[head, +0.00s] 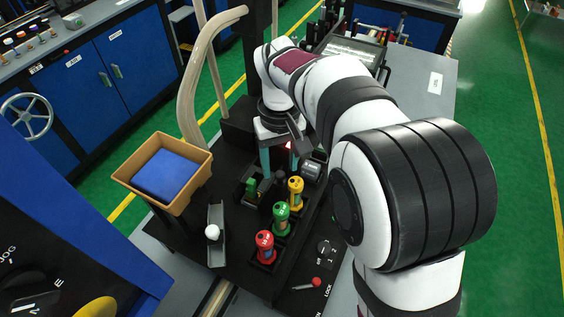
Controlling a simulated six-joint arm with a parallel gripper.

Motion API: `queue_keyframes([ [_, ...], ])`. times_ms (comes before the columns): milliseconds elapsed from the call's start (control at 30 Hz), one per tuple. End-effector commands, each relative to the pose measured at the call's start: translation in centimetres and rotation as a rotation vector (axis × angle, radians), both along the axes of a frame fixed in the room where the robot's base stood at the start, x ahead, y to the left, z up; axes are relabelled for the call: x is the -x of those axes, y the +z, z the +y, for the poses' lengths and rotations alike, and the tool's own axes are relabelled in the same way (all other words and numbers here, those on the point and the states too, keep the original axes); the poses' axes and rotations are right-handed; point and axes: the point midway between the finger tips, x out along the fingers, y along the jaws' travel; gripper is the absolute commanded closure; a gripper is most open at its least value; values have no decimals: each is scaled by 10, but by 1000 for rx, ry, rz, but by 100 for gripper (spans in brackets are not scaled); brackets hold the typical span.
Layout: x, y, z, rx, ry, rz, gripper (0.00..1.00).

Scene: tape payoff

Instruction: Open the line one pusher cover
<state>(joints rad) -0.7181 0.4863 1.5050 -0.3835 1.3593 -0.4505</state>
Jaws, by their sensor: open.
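My gripper (279,163) points down over the far part of a black station deck. Its two teal-tipped fingers are apart, with nothing visible between them. I cannot tell with certainty which part is the line one pusher cover. A grey rounded piece (311,171) sits just right of the fingers, partly hidden by my gripper and arm. A small dark green block (251,186) sits in a black recess below and left of the fingers. No line label is readable near these parts.
A tan bin (195,192) and a channel with a white ball (212,232) are left.

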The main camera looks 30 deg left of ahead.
Motion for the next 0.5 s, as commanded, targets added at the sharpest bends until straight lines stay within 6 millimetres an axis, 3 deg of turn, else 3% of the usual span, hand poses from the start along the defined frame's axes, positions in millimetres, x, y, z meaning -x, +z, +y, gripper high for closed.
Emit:
queue_keyframes([
  [133,0,-14,0,1,0,1,44],
  [400,0,-17,0,-1,0,-1,44],
  [500,0,-17,0,-1,1,-1,58],
])
